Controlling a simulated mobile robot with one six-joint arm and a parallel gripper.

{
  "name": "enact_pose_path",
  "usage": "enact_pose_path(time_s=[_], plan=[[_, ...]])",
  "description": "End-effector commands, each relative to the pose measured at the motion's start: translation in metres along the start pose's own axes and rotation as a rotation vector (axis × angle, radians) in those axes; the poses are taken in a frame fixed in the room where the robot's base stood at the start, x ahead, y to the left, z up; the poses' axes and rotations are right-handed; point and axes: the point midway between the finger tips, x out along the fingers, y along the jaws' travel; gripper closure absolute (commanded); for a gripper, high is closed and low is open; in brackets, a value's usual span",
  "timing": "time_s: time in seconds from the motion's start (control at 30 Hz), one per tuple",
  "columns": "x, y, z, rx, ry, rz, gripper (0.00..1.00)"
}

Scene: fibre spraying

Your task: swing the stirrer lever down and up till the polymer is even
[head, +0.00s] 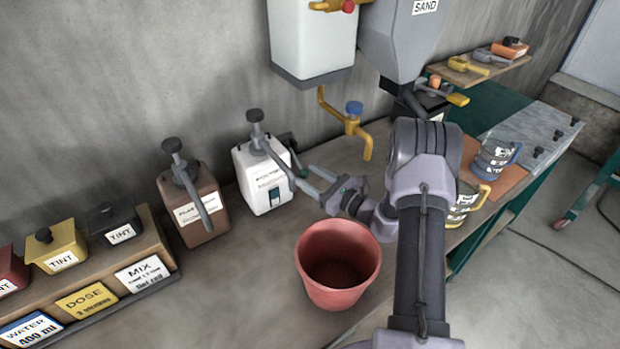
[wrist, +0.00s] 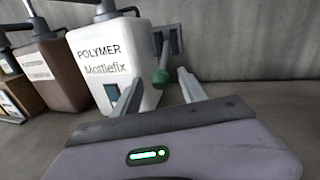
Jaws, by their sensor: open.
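The white polymer container (head: 262,182) stands against the wall, with a dark lever arm (head: 277,158) slanting down and right from its top. It also shows in the wrist view (wrist: 92,50), labelled "POLYMER", with a small dark window (wrist: 112,93) on its front. My gripper (head: 307,177) is open, just right of the container. I cannot tell the polymer's evenness.
A red bucket (head: 335,285) stands on the bench below my gripper. A brown container (head: 196,208) with its own lever stands left. A yellow tap (head: 360,130) and a sand hopper (head: 405,45) hang above. Jugs (head: 495,158) stand right. Tint tubs (head: 115,220) line the far left.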

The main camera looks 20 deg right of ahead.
Motion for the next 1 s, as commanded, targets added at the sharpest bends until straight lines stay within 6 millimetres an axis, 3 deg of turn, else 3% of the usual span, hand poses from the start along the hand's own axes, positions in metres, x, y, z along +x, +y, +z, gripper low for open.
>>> enact_pose_path(time_s=[0.23, 0.5, 1.0], plan=[[0.001, -0.0001, 0.0002, 0.0, 0.0, 0.0, 0.5], [0.0007, -0.0001, 0.0, 0.0, 0.0, 0.0, 1.0], [0.0005, 0.0001, -0.0003, 0.001, 0.001, 0.0, 1.0]])
